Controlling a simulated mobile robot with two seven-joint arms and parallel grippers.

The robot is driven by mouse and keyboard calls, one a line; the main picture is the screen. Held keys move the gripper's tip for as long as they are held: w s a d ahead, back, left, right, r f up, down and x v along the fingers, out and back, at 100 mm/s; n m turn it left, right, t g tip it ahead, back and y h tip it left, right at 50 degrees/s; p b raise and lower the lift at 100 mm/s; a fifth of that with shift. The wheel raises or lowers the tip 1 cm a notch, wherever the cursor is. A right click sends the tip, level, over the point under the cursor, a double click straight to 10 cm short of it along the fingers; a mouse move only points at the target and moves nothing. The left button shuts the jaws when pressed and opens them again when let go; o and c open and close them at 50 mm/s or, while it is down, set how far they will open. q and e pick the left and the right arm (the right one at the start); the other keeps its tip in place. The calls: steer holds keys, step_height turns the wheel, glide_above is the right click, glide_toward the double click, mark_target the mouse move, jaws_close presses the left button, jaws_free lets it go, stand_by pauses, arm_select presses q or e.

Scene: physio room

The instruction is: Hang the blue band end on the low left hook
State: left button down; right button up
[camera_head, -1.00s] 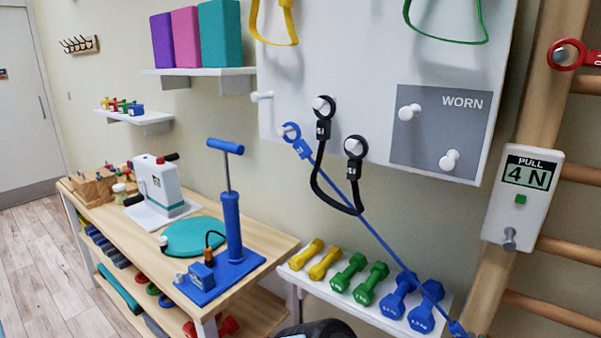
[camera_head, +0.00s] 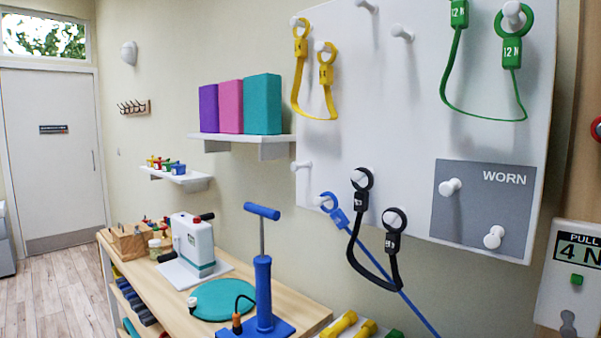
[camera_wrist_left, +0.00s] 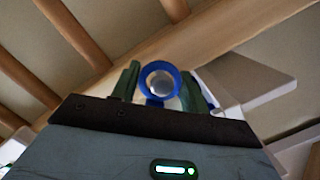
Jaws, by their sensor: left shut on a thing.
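The blue band (camera_head: 415,312) runs from its upper ring end (camera_head: 329,203), which is at a white peg low on the white board (camera_head: 400,110), down to the right and out of the head view. In the left wrist view a blue ring end (camera_wrist_left: 160,66) sits between the fingers of my left gripper (camera_wrist_left: 163,84), which is shut on it. A bare white peg (camera_head: 302,165) sticks out at the board's left edge, above and left of the upper blue ring. Neither gripper shows in the head view.
A black band (camera_head: 370,272) hangs from two pegs just right of the upper blue ring. Yellow (camera_head: 318,117) and green (camera_head: 485,119) bands hang higher. A grey WORN panel (camera_head: 490,195) has two bare pegs. A blue pump (camera_head: 263,290) stands on the bench below.

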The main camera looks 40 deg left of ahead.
arm_select(q)
steer(key=shift+s+d+f, duration=0.2)
steer(key=c, duration=0.9)
jaws_free()
steer(key=shift+o, duration=1)
steer(key=shift+w, duration=0.1)
steer(key=shift+o, duration=1)
steer(key=shift+w+a+r, duration=0.1)
steer(key=shift+a+r, duration=0.05)
